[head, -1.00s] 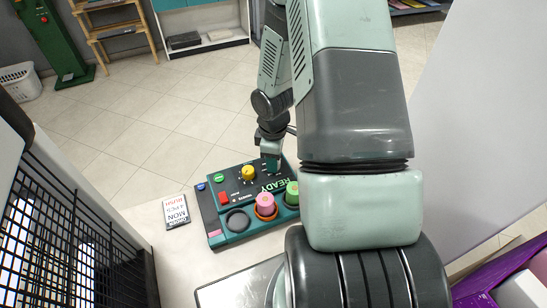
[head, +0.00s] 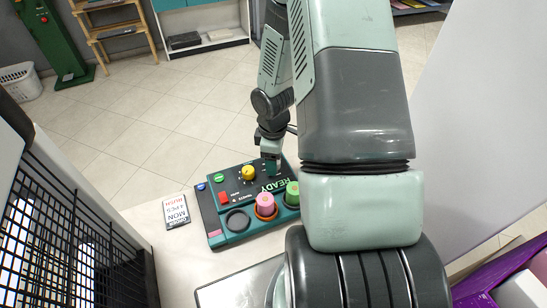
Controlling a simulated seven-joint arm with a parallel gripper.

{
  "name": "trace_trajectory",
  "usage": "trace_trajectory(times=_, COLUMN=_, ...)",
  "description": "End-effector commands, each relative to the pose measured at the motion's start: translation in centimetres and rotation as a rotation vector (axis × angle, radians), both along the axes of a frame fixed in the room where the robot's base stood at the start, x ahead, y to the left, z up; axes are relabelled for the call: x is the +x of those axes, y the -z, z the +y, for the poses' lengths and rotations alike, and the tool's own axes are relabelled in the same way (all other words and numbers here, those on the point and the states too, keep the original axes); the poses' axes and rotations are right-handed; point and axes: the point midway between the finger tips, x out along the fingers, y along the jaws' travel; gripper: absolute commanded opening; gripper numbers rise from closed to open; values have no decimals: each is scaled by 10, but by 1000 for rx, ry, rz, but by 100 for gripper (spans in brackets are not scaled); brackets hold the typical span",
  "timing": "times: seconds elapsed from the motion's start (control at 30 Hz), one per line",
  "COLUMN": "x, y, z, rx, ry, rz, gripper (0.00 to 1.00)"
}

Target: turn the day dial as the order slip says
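A dark teal control panel (head: 232,240) lies on the pale counter, marked "READY". A yellow dial (head: 248,172) with small markings around it stands near its far edge; the markings are too small to read. The order slip (head: 176,212), a white card, lies left of the panel and shows "MON" and red "RUSH", upside down in the picture. My gripper (head: 271,166) hangs low over the panel's far right part, just right of the yellow dial, with a gap between them. Its fingertips are small and partly dark, so its opening is unclear.
The panel also carries a red switch (head: 224,198), green and blue buttons, a pink peg (head: 266,202), a green peg (head: 292,193) and an empty round socket (head: 238,220). A black wire rack (head: 65,235) stands left of the counter. My arm covers the right side.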

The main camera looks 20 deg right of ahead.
Motion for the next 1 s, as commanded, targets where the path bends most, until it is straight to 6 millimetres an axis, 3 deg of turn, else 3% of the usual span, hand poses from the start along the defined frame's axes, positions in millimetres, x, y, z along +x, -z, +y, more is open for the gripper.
trace_trajectory(times=0.5, x=-2, y=-90, z=1, rx=-1, ry=2, rz=-4, gripper=62)
trace_trajectory(times=0.7, x=-3, y=-105, z=2, rx=-1, ry=0, rz=-1, gripper=62)
trace_trajectory(times=1.0, x=-3, y=-106, z=2, rx=-1, ry=-1, rz=-1, gripper=62)
